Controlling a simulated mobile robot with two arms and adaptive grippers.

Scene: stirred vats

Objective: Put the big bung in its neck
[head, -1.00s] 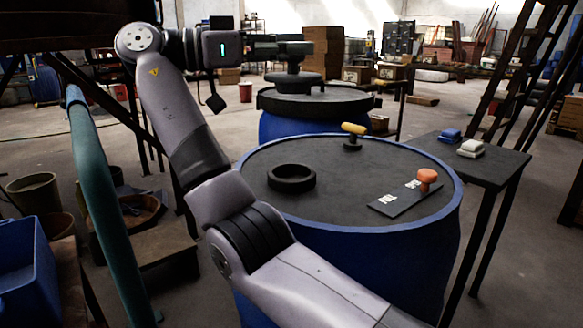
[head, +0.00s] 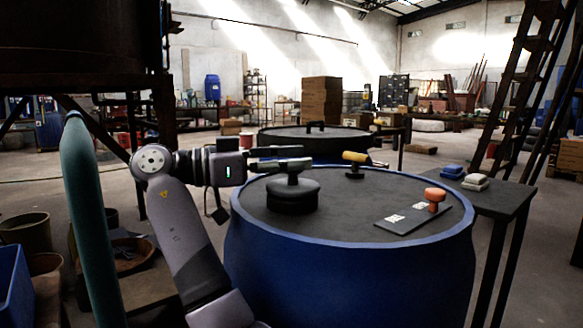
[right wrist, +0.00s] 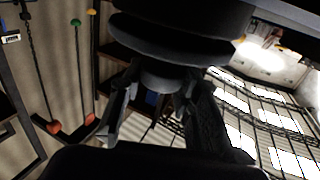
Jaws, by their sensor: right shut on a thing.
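The big bung (head: 292,190) is a dark grey disc with a stem on top. It is level and lined up over its neck (head: 291,207), a black ring on the near blue vat's lid. The disc covers the opening; I cannot tell whether it is fully seated or just above. My right gripper (head: 293,165) is shut on the bung's stem from the left. In the right wrist view the bung (right wrist: 170,40) shows as dark discs, with its stem between the fingers (right wrist: 160,95). My left gripper is not in view.
The blue vat (head: 350,265) has a yellow-handled piece (head: 354,157) and an orange knob (head: 434,197) on a dark plate (head: 405,221). A side table (head: 497,200) holds blue and white stacks. A teal pipe (head: 85,220) stands left. Another vat (head: 315,140) is behind.

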